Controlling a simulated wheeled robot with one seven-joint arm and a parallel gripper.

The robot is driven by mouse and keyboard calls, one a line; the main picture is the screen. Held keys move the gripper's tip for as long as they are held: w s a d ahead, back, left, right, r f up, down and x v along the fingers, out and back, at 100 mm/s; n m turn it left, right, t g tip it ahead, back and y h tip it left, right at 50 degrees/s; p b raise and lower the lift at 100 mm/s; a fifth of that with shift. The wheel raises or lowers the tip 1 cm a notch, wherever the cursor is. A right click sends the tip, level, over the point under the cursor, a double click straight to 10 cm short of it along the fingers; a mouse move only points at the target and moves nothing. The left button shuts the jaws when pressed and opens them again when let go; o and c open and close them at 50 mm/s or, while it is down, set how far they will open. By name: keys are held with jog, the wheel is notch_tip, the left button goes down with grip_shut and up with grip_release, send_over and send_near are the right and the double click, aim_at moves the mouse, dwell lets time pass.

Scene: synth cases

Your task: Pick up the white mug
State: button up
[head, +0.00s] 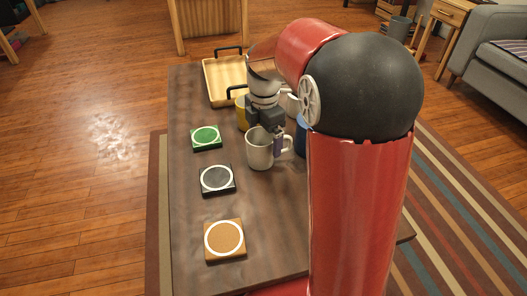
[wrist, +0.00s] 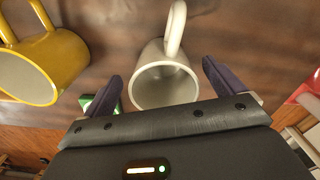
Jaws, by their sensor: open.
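A pale, off-white mug (head: 259,149) stands upright on the dark table, below my gripper (head: 268,130), its handle to the right in the head view. In the wrist view the same mug (wrist: 165,86) lies between the two spread dark purple fingers of my gripper (wrist: 165,82), its mouth toward the camera and its handle pointing up. The fingers are apart and I see no contact. A second pale mug (head: 290,103) is partly hidden behind my arm in the head view.
A yellow mug (head: 241,112) stands beyond my gripper, and also shows in the wrist view (wrist: 42,68). A blue mug (head: 300,135) is half hidden by my arm. Green (head: 206,137), black (head: 217,179) and tan (head: 224,239) coasters line the left. A wooden tray (head: 213,92) lies at the far end.

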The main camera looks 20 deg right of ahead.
notch_tip(320, 180, down, 4)
jog(key=shift+s+a+b, duration=0.1)
jog(key=shift+a+b, duration=0.05)
jog(key=shift+b, duration=0.3)
jog(key=c, duration=1.1)
jog(key=shift+r, duration=0.1)
jog(key=shift+c, duration=0.6)
jog(key=shift+r, duration=0.1)
